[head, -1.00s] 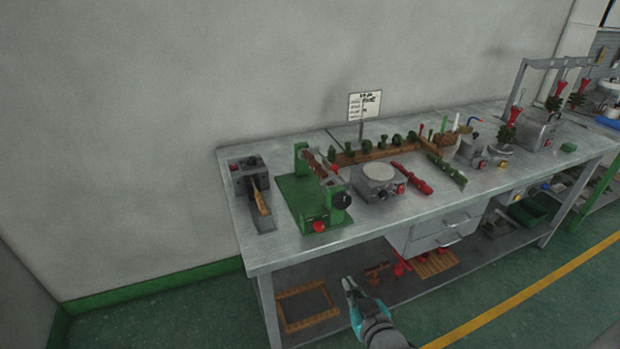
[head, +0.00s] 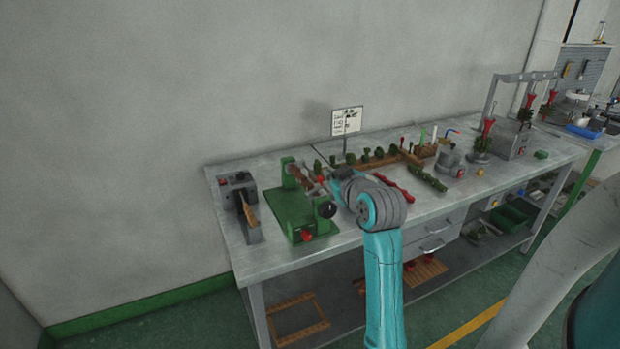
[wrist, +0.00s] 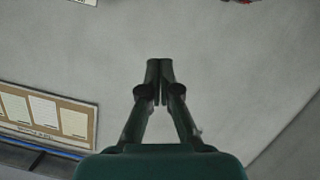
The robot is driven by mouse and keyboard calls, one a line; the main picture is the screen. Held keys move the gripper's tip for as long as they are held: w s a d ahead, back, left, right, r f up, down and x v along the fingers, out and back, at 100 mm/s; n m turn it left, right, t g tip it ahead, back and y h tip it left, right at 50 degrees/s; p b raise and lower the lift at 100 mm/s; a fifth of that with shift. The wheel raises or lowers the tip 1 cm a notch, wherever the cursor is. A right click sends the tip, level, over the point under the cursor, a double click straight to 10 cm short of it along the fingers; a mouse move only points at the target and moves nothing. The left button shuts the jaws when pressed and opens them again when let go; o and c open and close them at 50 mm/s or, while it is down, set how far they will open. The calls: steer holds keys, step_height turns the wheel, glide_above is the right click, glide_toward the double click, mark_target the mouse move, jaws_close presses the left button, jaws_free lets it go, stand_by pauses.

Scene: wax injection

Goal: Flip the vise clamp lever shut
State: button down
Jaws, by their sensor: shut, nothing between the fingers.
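The green vise (head: 293,212) stands on the left part of the bench, with an upright at each end and brown and grey parts between them. A black round knob (head: 327,209) and a red knob (head: 306,235) show at its near end. I cannot tell which part is the clamp lever or how it stands. My arm reaches over the bench just right of the vise; the gripper's end is too small and hidden to make out there. In the wrist view my gripper (wrist: 160,66) is shut and empty, fingertips together, against a plain grey surface.
A grey box (head: 237,186) with a wooden-handled tool stands left of the vise. A sign (head: 347,121) stands behind. Wooden racks with green pieces and red items lie to the right. The bench's front edge (head: 330,244) has some bare metal. A poster board (wrist: 48,112) shows in the wrist view.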

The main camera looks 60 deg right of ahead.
steer(key=w+d+f, duration=0.6)
steer(key=w, duration=0.1)
steer(key=shift+d, duration=0.35)
steer(key=shift+w, duration=0.1)
steer(key=shift+s+d+f+m+y, duration=0.2)
steer(key=shift+s+d+f+m, duration=0.15)
steer(key=shift+d+m, duration=0.2)
steer(key=shift+s+d+f+m+y, duration=0.2)
steer(key=shift+d+f+m, duration=0.25)
steer(key=shift+m, duration=0.1)
